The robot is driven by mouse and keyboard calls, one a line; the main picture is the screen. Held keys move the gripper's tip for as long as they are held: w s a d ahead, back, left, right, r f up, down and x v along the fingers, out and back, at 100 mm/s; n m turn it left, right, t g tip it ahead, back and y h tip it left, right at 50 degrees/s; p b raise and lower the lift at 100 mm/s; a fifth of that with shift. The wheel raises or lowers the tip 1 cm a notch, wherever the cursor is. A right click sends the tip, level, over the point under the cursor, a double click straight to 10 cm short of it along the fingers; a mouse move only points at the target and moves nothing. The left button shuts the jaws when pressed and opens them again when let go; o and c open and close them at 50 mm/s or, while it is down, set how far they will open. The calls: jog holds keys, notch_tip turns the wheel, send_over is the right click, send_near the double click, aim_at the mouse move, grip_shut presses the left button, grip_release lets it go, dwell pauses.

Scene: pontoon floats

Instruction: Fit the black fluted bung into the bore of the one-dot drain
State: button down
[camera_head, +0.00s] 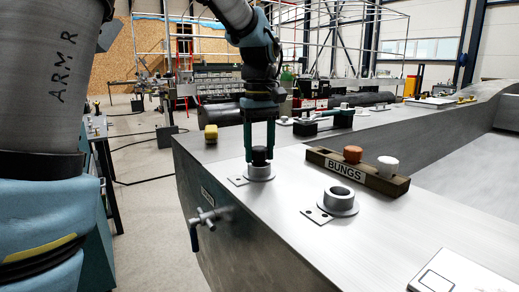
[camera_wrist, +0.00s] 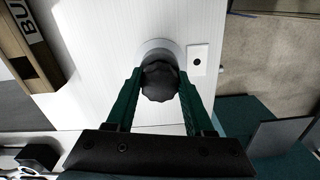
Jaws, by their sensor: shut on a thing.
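My gripper (camera_head: 259,155) points straight down and is shut on the black fluted bung (camera_head: 259,153). The bung shows large between the green fingers in the wrist view (camera_wrist: 159,82). Directly below it is the one-dot drain (camera_head: 260,172), a pale grey round collar with a plate marked by a single dot (camera_wrist: 196,60). The collar's rim shows behind the bung in the wrist view (camera_wrist: 150,46). The bung hides the bore. Its lower end is at the collar's top; I cannot tell whether it is inside the bore or just above.
A second drain (camera_head: 338,199) with an open, empty bore and a more-dotted plate stands to the right. A brown rack labelled BUNGS (camera_head: 335,166) holds an orange bung (camera_head: 353,154) and a white bung (camera_head: 387,166). A valve handle (camera_head: 208,220) juts from the metal side.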

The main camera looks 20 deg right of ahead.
aim_at(260, 148)
jog(key=shift+f, duration=0.15)
jog(key=shift+c, duration=1.4)
grip_release()
notch_tip(260, 148, up, 12)
jog(key=w+a+f, duration=0.4)
jog(key=a+f, duration=1.1)
jog(key=a, duration=0.1)
jog(key=s+a+f, duration=0.4)
jog(key=a+f, duration=0.2)
jog(key=a, duration=0.1)
jog(key=s+a+f+m+t, duration=0.1)
jog(key=s+a+f, duration=0.2)
jog(key=a+f, duration=0.3)
jog(key=shift+s+a+t+b, duration=0.3)
jog(key=shift+s+a+b, duration=0.1)
jog(key=shift+a, duration=0.2)
